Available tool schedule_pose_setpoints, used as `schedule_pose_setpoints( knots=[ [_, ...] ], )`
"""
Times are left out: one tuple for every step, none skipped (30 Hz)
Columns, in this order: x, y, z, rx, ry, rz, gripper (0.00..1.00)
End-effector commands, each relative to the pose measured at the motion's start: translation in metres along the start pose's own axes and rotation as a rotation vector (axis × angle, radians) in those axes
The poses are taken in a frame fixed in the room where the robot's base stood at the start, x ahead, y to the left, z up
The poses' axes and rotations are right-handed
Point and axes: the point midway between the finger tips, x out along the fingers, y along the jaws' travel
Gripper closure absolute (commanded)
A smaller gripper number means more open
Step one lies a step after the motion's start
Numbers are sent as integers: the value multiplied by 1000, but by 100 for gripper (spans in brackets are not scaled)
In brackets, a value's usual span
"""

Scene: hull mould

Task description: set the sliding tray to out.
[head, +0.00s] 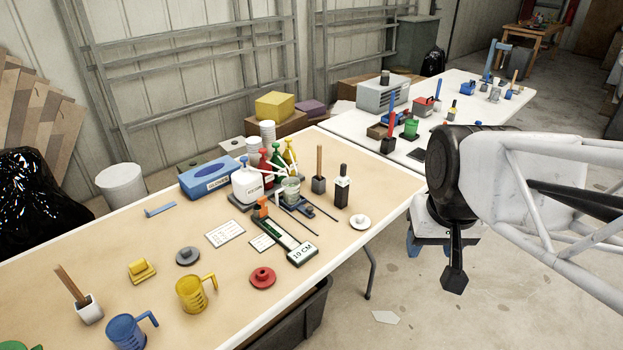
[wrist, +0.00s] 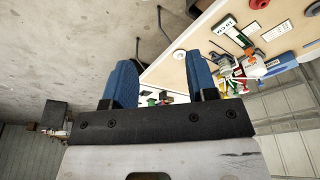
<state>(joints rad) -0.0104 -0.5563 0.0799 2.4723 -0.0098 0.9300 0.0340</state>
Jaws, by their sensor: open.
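A grey can (head: 291,190) stands on what looks like the sliding tray, with two thin dark rails (head: 301,220) reaching out from under it toward the table's front edge. I cannot tell the tray's exact position along the rails; the can and nearby bottles hide part of it. My gripper (head: 430,244) hangs beyond the right end of the tan table, well apart from the tray. In the wrist view its two blue fingers (wrist: 161,68) are spread with nothing between them.
On the tan table (head: 120,245), a white-and-green piece marked 10 CM (head: 301,254) lies beside the rails. A white jug (head: 247,186), several coloured bottles, a black bottle (head: 342,186) and a pen cup (head: 319,183) crowd around. A second, white table (head: 458,83) stands behind.

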Motion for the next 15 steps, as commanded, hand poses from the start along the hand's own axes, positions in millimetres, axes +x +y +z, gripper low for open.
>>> schedule_pose_setpoints(
  knots=[
    [2,-2,-10,-1,-7,-1,48],
    [2,-3,-17,-1,-10,-2,48],
    [4,-5,-25,-2,-13,-2,48],
    [5,-6,-32,-2,-16,-3,48],
    [6,-7,-38,-2,-18,-3,48],
    [7,-9,-47,-3,-22,-4,48],
    [8,-11,-53,-3,-24,-5,48],
    [9,-12,-60,-3,-25,-5,48],
    [12,-14,-68,-4,-29,-6,48],
    [13,-16,-75,-4,-31,-6,48],
    [14,-17,-82,-4,-34,-7,48],
    [17,-20,-90,-4,-37,-7,48],
    [19,-21,-96,-4,-40,-8,48],
    [21,-23,-103,-4,-43,-8,48],
    [24,-25,-111,-4,-46,-9,48]
  ],
)
